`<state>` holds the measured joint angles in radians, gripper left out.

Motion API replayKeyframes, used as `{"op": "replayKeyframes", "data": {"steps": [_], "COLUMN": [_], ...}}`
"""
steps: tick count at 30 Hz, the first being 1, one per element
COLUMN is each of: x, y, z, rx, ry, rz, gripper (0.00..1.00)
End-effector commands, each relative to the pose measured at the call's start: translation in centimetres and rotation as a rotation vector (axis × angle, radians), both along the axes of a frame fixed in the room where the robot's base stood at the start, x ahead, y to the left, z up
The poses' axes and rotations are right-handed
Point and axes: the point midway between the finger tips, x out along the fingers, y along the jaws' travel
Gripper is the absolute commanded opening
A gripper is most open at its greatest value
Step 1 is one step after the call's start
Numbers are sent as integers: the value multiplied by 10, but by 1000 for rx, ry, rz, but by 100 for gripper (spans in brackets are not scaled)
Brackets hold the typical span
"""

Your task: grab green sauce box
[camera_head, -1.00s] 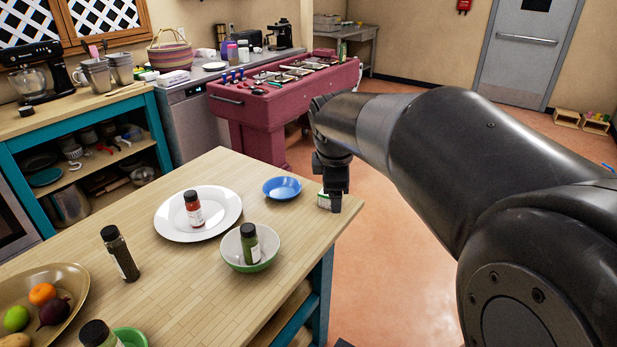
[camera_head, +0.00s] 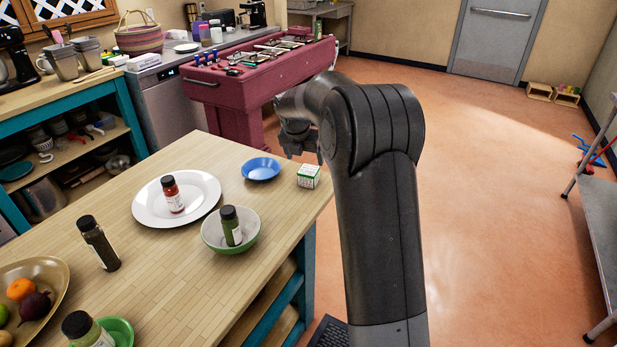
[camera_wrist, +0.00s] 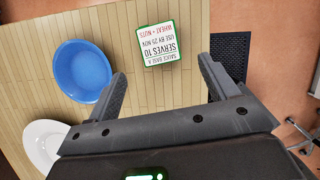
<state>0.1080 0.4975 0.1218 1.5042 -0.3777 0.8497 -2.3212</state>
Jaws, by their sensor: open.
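The sauce box (camera_head: 308,176) is a small white cube with green edges. It stands on the far right corner of the wooden table (camera_head: 150,285), right of a blue bowl (camera_head: 261,169). In the wrist view the box (camera_wrist: 160,44) shows its labelled top with dark and red print and a green border. My gripper (camera_wrist: 160,82) is open and empty, its two fingers apart. The box appears ahead of the fingertips, roughly centred between them. In the head view my gripper (camera_head: 300,150) is above the table's far end, and its fingertips are partly hard to make out.
A white plate (camera_head: 150,208) with a red-sauce bottle (camera_head: 172,194) and a green-rimmed bowl (camera_head: 214,240) with a dark green bottle (camera_head: 231,226) stand nearby. A dark bottle (camera_head: 98,243) stands further left. Open floor (camera_head: 480,200) lies right of the table.

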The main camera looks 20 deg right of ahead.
Motion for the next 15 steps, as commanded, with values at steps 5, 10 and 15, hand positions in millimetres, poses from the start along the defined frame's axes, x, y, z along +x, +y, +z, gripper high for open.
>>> {"op": "replayKeyframes", "data": {"steps": [5,10,15], "x": [9,14,21], "y": [-7,-10,-15], "z": [-29,-41,-58], "rx": [1,1,1], "ry": [3,0,3], "rz": [-2,-2,-3], "gripper": [79,79,79]}}
